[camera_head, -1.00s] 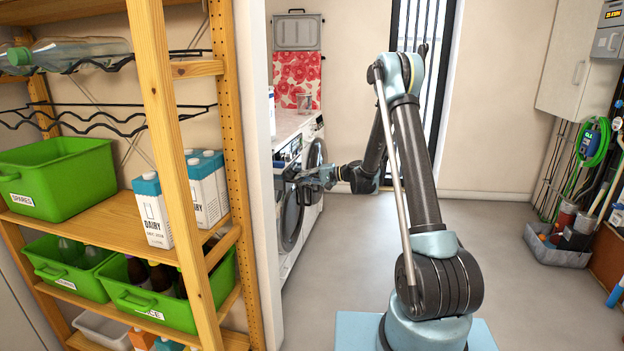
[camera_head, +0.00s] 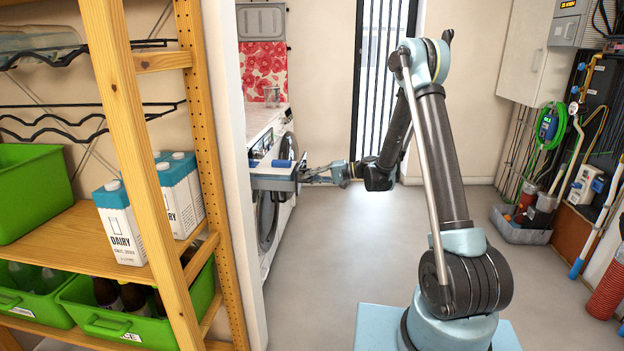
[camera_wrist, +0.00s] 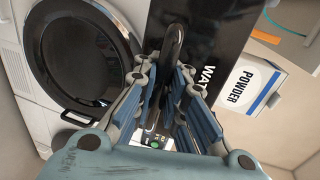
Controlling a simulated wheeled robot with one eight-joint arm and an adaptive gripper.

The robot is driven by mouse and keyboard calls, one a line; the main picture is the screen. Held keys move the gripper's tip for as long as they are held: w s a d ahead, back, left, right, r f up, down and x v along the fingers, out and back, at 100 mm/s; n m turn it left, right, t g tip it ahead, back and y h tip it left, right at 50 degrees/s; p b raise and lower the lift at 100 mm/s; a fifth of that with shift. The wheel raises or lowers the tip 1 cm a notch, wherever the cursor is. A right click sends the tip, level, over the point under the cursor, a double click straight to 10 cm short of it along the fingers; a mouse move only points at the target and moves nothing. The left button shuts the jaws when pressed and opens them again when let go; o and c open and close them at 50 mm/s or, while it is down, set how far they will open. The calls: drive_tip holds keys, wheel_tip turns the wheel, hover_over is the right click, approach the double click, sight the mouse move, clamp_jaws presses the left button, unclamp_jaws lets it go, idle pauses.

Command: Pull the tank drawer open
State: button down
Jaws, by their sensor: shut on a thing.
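The tank drawer (camera_head: 272,184) sticks out from the front of a white washing-machine-like appliance in the head view, with blue parts showing at its top. In the wrist view its black front (camera_wrist: 207,32) carries white lettering, partly cut off, and a dark curved handle (camera_wrist: 173,42). My gripper (camera_wrist: 171,85) is shut on the handle, its blue-padded fingers on either side. In the head view my gripper (camera_head: 311,177) is at the drawer's right end. The far part of the drawer is hidden by the door frame, and the exact finger contact is hard to see.
A round dark appliance door (camera_wrist: 75,52) is beside the drawer. A box labelled POWDER (camera_wrist: 249,83) shows at the right in the wrist view. A wooden shelf (camera_head: 195,150) with cartons and green bins stands left. A grey bin (camera_head: 518,228) stands right. The middle floor is clear.

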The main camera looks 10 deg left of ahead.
drive_tip(key=shift+w, duration=0.15)
drive_tip(key=c, duration=1.6)
unclamp_jaws()
drive_tip(key=v, duration=1.2)
